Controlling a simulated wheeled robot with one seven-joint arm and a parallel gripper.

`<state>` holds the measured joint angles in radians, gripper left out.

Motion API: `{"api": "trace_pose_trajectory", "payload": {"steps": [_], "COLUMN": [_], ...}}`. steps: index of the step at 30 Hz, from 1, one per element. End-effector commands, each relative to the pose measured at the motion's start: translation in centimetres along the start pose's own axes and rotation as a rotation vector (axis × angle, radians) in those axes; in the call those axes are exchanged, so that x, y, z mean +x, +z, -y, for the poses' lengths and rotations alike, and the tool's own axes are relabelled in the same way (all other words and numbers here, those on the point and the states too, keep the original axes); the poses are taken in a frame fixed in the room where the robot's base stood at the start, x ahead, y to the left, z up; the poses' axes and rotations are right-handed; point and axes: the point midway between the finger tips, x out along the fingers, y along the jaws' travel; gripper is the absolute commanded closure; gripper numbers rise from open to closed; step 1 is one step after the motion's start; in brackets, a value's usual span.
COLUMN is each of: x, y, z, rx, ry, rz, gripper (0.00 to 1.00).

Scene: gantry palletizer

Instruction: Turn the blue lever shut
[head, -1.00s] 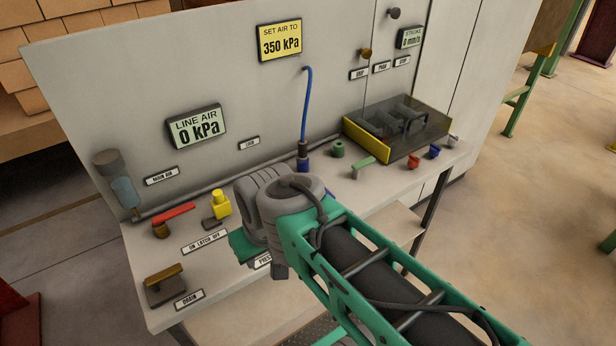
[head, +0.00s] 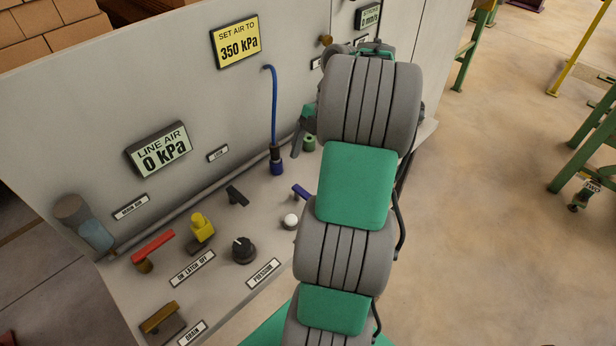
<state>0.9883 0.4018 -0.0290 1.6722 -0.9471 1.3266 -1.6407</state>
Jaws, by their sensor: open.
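The blue lever (head: 301,191) sits on the bench panel just left of my arm, above a white ball knob. Its right end is close to or behind my arm, so its full length and its mount are hidden. My gripper (head: 299,138) shows only in part, left of the upper arm and beyond the lever, near the green knob. Its jaws are open. No contact with the lever shows.
A blue hose with a dark blue fitting (head: 276,160) rises left of my gripper. A black lever (head: 236,196), black dial (head: 243,250), yellow switch (head: 201,228) and red lever (head: 152,246) stand leftward. The display (head: 160,149) reads 0 kPa. My arm hides the bench's right side.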

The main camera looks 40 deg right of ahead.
Motion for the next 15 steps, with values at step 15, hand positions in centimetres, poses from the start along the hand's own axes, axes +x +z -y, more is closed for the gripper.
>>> {"api": "trace_pose_trajectory", "payload": {"steps": [15], "x": [7.1], "y": [1.0], "z": [0.7], "rx": [-0.048], "ry": [-0.001], "rz": [-0.012], "gripper": [0.04]}}
